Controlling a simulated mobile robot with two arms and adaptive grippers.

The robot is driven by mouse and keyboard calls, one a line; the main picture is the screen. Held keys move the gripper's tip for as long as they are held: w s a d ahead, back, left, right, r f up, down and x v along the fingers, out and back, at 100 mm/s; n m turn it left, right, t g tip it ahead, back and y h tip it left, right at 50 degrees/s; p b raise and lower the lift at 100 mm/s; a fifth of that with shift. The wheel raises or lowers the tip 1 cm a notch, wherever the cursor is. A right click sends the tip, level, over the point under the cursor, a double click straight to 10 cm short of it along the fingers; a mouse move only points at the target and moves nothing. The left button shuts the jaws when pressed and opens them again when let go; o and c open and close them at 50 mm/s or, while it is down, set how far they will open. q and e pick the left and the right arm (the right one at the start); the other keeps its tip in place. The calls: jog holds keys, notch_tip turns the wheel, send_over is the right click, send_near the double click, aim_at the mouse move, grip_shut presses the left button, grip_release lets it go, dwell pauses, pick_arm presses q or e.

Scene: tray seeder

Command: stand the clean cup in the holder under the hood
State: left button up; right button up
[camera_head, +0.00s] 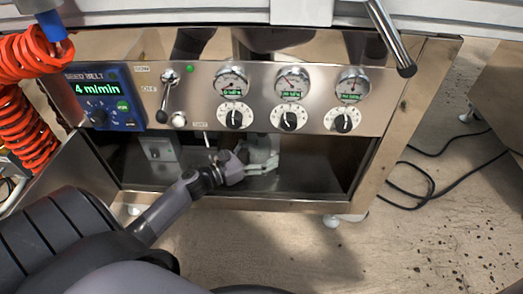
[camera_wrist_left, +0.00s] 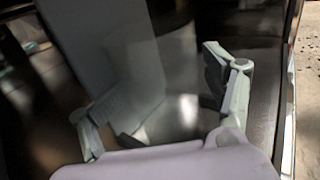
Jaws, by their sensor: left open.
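My left gripper (camera_head: 258,161) reaches into the open bay under the control panel, its fingers spread. In the left wrist view the open fingers (camera_wrist_left: 150,95) lie on either side of a blurred pale grey upright shape (camera_wrist_left: 105,45). I cannot tell whether a finger touches it. No clean cup or hood can be made out with certainty. My right gripper is not in view.
The steel control panel (camera_head: 205,110) with gauges and knobs overhangs the bay. A small grey box (camera_head: 160,148) stands at the bay's left. A blue display unit (camera_head: 98,97) and red coiled hose (camera_head: 22,95) are at left. Black cables (camera_head: 425,180) lie on the floor at right.

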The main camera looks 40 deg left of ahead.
pick_arm(q)
jog(key=shift+a+r, duration=0.1)
jog(key=shift+a, duration=0.1)
dwell(0.5)
jog(key=v, duration=1.1)
jog(key=shift+s, duration=0.45)
